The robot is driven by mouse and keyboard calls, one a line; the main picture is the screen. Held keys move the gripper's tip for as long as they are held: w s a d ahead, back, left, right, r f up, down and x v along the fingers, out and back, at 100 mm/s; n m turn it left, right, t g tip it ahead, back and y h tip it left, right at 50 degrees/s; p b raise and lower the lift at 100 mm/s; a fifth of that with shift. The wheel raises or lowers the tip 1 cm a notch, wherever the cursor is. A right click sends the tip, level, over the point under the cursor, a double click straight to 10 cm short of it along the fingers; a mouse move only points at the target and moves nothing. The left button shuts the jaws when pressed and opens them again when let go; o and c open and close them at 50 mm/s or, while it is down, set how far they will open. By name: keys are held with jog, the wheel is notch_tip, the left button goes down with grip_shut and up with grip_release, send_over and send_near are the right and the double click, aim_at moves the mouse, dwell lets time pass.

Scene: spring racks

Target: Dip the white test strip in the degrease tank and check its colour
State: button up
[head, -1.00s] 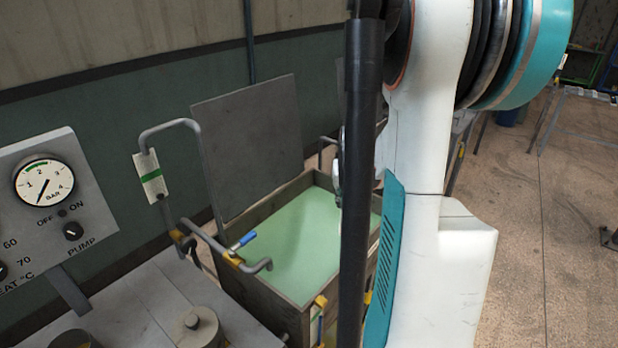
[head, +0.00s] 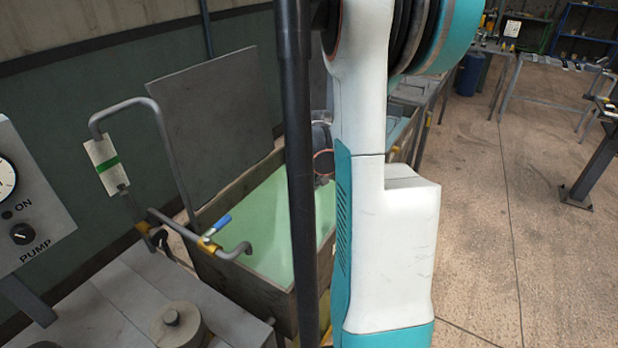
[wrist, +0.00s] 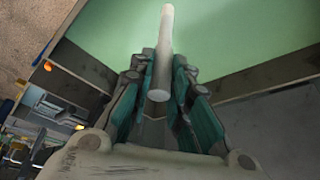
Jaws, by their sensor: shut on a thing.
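My gripper (wrist: 160,78) shows in the wrist view, its teal-padded fingers shut on a pale, round, rod-like piece, which I take to be the white test strip (wrist: 166,32). The strip points away over pale green liquid (wrist: 225,40); I cannot tell whether its far end touches the liquid. In the head view the tank (head: 240,282) has brown walls, green liquid (head: 265,222) and a raised grey lid (head: 215,110). My arm and a dark upright hide its right part and the gripper's fingers. No colour change on the strip is visible.
A bent grey pipe with a blue-handled valve (head: 221,224) reaches over the tank's near edge. Open floor (head: 480,220) lies right.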

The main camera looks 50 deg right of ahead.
aim_at(309, 210)
jog(key=shift+f+b, duration=4.35)
jog(key=shift+f, duration=2.15)
jog(key=shift+r, duration=0.1)
notch_tip(309, 210, up, 16)
jog(key=p, duration=1.1)
jog(key=shift+s, duration=0.1)
